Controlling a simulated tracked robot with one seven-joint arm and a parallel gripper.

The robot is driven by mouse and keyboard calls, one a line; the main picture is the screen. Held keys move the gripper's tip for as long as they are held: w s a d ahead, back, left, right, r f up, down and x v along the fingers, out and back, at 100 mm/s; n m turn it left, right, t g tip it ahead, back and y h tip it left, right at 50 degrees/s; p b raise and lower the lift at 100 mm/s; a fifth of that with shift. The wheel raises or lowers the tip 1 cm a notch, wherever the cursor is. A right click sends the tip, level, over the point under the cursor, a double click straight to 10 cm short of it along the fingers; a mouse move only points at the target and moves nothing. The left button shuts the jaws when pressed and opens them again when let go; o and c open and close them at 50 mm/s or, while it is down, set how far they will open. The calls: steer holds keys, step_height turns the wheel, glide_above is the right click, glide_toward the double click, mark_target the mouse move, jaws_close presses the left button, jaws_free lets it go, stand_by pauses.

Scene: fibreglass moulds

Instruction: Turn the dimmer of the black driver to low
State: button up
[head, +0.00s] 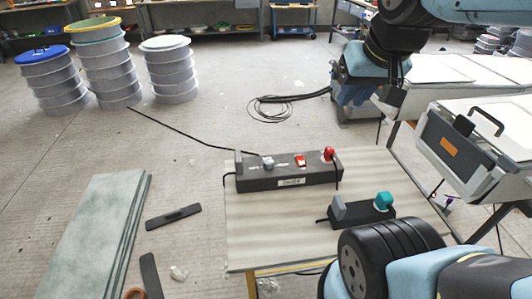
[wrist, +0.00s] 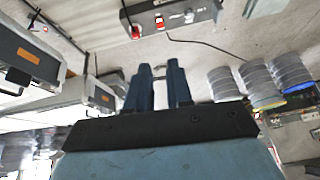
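A long dark box (head: 290,181) lies on the table, with a pale knob (head: 268,162), a small red switch (head: 300,160), a red knob (head: 328,153) and a label too small to read. A smaller black box (head: 375,217) in front of it has a teal knob (head: 383,199) and a grey upright piece (head: 338,207). I cannot tell which is the driver. In the wrist view the long box (wrist: 174,22) shows at the top. My gripper (wrist: 159,66) is open and empty, with a narrow gap between blue fingers. In the head view it hangs (head: 355,97) above and behind the boxes, touching neither.
The table (head: 265,235) has clear room at its front left. A grey case (head: 470,150) with a handle stands at the right. Green panels (head: 95,235), a black bar (head: 173,217) and stacked drums (head: 170,70) are on the floor. Cables run to the boxes.

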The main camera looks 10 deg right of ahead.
steer(key=o, duration=0.7)
steer(key=w+f+m, duration=0.1)
steer(key=w+m, duration=0.1)
steer(key=w+a+f+m+g+y, duration=0.1)
steer(key=w, duration=0.1)
steer(key=w+f+m, duration=0.1)
steer(key=w+m, duration=0.1)
steer(key=w, duration=0.1)
steer(key=shift+w+a+m+g+y, duration=0.1)
steer(key=shift+a+m+g+y, duration=0.2)
steer(key=shift+a+y, duration=0.1)
steer(key=shift+o, duration=0.2)
steer(key=w+a+f+m+g, duration=0.1)
steer(key=w+a+f+m, duration=0.1)
steer(key=w+f+m, duration=0.3)
steer(key=shift+w+a+m+g, duration=0.4)
steer(key=shift+w+m, duration=0.2)
steer(key=shift+w, duration=0.25)
steer(key=m+g+h, duration=0.2)
steer(key=m, duration=1.2)
glide_above(269, 161)
step_height(269, 161, down, 15)
step_height(269, 161, down, 14)
steer(key=c, duration=1)
